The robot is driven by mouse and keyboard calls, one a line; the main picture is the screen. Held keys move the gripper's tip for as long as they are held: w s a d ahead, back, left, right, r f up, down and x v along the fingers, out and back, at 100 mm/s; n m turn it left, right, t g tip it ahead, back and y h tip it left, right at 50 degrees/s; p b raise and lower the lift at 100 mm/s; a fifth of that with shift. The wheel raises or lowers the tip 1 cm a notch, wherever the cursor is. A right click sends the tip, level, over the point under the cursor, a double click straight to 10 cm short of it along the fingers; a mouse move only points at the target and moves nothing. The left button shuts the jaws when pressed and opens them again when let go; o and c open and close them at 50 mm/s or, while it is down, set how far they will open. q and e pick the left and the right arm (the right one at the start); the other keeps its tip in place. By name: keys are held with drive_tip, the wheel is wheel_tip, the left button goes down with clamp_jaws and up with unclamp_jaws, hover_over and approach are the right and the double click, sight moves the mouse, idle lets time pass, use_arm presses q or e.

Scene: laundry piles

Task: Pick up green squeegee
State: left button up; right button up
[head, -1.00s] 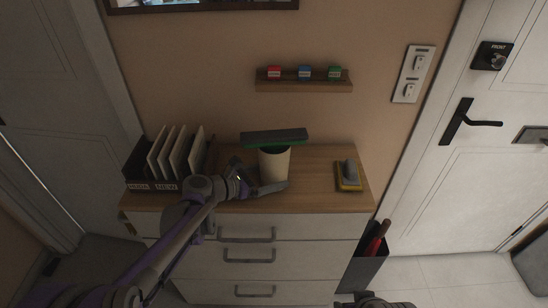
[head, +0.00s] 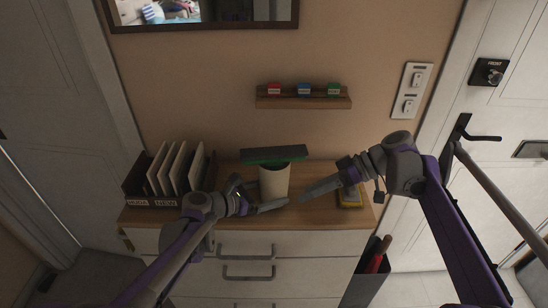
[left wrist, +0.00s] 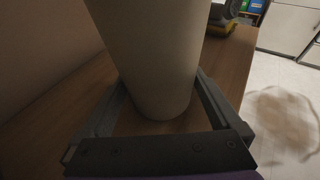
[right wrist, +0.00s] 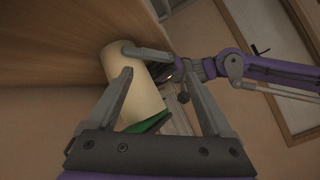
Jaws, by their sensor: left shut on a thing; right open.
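The green squeegee (head: 275,156) has a wide dark head with a green edge. It rests across the top of a cream cup (head: 273,184) on the dresser; its handle is hidden, apparently inside the cup. My left gripper (head: 262,193) is shut on the cup, and the left wrist view shows a finger on each side of it (left wrist: 150,60). My right gripper (head: 312,192) is open and empty just right of the cup, below the squeegee head. The right wrist view shows the cup (right wrist: 132,85) and the squeegee's green edge (right wrist: 151,124) beyond the open fingers.
The wooden dresser top (head: 230,170) holds a black file rack (head: 165,175) at left. A yellow and grey tool (head: 350,197) lies partly behind my right gripper. A wall shelf (head: 303,102) with small blocks is above. A dark bin (head: 365,285) stands at right.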

sight(280, 150)
drive_tip(key=w+d+r+n+g+y, duration=0.2)
drive_tip(key=w+d+r+n+y, duration=0.2)
drive_tip(key=w+r+n+y, duration=0.35)
drive_tip(key=shift+n+h, duration=0.45)
drive_tip(key=a, duration=0.2)
drive_tip(key=a+f, duration=0.1)
drive_tip(key=a, duration=0.4)
drive_tip(key=shift+w+f, duration=0.2)
drive_tip(key=shift+w, duration=0.1)
drive_tip(key=a, duration=0.5)
drive_tip(key=shift+s, duration=0.1)
drive_tip(key=shift+c, duration=0.3)
clamp_jaws()
